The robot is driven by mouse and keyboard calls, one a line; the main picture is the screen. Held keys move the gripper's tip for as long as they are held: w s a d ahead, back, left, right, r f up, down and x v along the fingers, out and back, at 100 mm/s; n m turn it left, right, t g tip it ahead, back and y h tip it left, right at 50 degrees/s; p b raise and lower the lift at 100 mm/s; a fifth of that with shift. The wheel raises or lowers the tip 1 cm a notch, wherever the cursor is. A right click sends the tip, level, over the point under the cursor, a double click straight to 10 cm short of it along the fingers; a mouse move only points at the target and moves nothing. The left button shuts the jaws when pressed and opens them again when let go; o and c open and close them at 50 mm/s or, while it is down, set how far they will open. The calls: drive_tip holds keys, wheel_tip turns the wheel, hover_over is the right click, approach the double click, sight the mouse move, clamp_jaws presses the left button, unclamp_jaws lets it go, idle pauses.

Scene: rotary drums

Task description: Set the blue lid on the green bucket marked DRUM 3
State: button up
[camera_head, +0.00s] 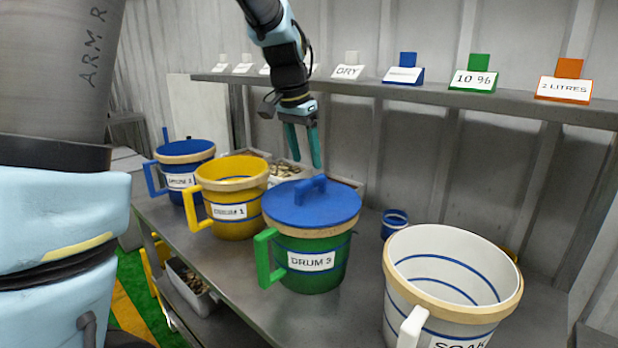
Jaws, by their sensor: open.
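The blue lid (311,207) lies on top of the green bucket (312,262) labelled DRUM 3. It covers the opening and looks roughly level, with its bar handle on top. A tan rim band shows just below the lid. My gripper (303,165) hangs with its teal fingers pointing down, behind and above the lid. The fingers are apart and hold nothing. They look clear of the lid handle.
A white bucket (452,287) marked SOAK stands at front right. A yellow bucket (232,197) and a blue bucket (183,167) stand to the left. A small blue cup (394,222) sits behind. A shelf (420,97) with label cards runs along the wall.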

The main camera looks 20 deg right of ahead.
drive_tip(key=shift+v, duration=1.45)
